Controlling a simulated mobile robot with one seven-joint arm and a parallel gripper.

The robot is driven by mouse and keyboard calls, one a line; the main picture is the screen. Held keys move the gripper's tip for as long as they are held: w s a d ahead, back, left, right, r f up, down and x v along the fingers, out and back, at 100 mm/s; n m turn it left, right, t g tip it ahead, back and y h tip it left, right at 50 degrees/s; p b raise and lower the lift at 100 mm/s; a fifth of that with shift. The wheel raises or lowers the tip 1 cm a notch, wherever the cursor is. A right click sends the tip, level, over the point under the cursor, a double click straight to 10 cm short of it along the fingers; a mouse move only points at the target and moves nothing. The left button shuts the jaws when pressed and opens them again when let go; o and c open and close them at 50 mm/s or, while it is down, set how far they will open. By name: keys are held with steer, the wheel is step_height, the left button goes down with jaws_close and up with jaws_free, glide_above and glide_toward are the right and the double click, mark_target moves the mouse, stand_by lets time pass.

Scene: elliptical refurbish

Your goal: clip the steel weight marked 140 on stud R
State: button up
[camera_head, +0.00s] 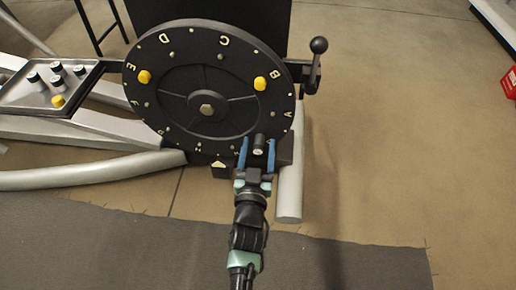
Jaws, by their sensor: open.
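A black upright disc (180,65) carries letters around its rim; I can make out A, B, C, D, E and F, but no R. My gripper (257,153) is at the disc's lower right edge, its two blue fingers open. A small dark cylinder with a pale end (258,146) shows between the fingers, at the disc's rim. I cannot tell whether the fingers touch it, and no marking is readable. Several small dark and pale cylinders (56,68) stand in a tray (22,105) at the left; none shows a readable 140.
Yellow pieces sit on the disc near E (144,76) and near B (260,84); another yellow piece (58,101) is in the tray. A black knobbed lever (315,65) stands right of the disc. Grey frame tubes (90,172) run left.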

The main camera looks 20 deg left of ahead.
steer(key=p+v, duration=0.5)
steer(key=v, duration=0.8)
steer(key=shift+r, duration=0.1)
steer(key=w+d+r+t+p, duration=0.2)
steer(key=w+r+p, duration=0.15)
steer(key=r, duration=1.15)
steer(key=w+d+r+m+t+h+p, duration=0.1)
steer(key=w+r+t+p, duration=0.3)
steer(key=r, duration=1.1)
steer(key=w+d+r+g+p, duration=0.15)
steer(key=w+r, duration=0.35)
steer(key=r, duration=1.1)
steer(key=s+d+r+m+t+h+p, duration=0.1)
steer(key=s+d+r+t+p, duration=0.2)
steer(key=r, duration=0.8)
steer(key=s+d+r+t+h+p, duration=0.1)
steer(key=s+d+r+h+p, duration=0.15)
steer(key=s+r, duration=0.65)
steer(key=s+d+r+m+t+h+p, duration=0.1)
steer(key=d+r+t+p, duration=0.15)
steer(key=r, duration=1.15)
step_height(320, 180, up, 38)
steer(key=g+p, duration=0.1)
steer(key=p, duration=3.6)
steer(key=shift+s+d, duration=0.15)
steer(key=shift+s, duration=0.1)
